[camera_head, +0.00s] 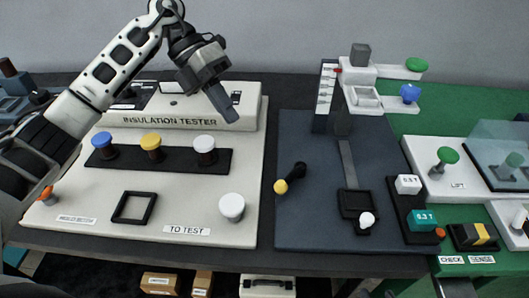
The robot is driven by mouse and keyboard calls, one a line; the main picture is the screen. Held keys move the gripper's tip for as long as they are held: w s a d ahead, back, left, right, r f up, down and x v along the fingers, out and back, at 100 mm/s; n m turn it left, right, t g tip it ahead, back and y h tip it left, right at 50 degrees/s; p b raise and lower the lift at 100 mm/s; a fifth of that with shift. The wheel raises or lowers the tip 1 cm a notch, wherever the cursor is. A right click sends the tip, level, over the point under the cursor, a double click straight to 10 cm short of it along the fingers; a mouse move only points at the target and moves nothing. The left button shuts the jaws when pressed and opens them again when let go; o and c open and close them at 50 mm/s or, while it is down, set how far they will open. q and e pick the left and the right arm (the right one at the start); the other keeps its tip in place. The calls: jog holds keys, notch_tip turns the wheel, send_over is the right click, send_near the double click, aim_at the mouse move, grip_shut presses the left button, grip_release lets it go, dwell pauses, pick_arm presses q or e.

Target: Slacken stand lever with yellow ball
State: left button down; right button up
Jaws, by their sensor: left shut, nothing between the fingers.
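The stand lever (294,174) is a short black arm on the left side of the dark blue-grey stand base (310,222). Its yellow ball (281,187) points toward the lower left, close to the base's left edge. My left gripper (230,117) is shut and empty. It hangs over the right end of the insulation tester, up and to the left of the lever and apart from it. My right gripper is not in view.
The white insulation tester board (185,205) carries blue, yellow and white knobs. The stand post (341,115) holds a tray and green and blue knobs. A black square frame (357,204) with a white ball (367,220) lies right of the lever. Bare base surrounds the lever.

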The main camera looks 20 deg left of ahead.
pick_arm(q)
jog(key=p, duration=0.1)
send_near(291, 178)
jog(key=f, duration=0.1)
jog(key=a+f, duration=0.2)
jog(key=shift+s+f, duration=0.35)
jog(key=shift+f, duration=0.05)
jog(key=d, duration=0.2)
jog(key=s+d+f+p, duration=0.1)
jog(key=shift+d, duration=0.1)
jog(key=shift+s+d+f, duration=0.15)
jog(key=shift+d+f, duration=0.1)
jog(key=shift+d, duration=0.2)
pick_arm(e)
jog(key=shift+d+r, duration=0.2)
jog(key=shift+r, duration=0.05)
pick_arm(q)
jog(key=shift+d, duration=0.1)
pick_arm(e)
jog(key=shift+a, duration=0.1)
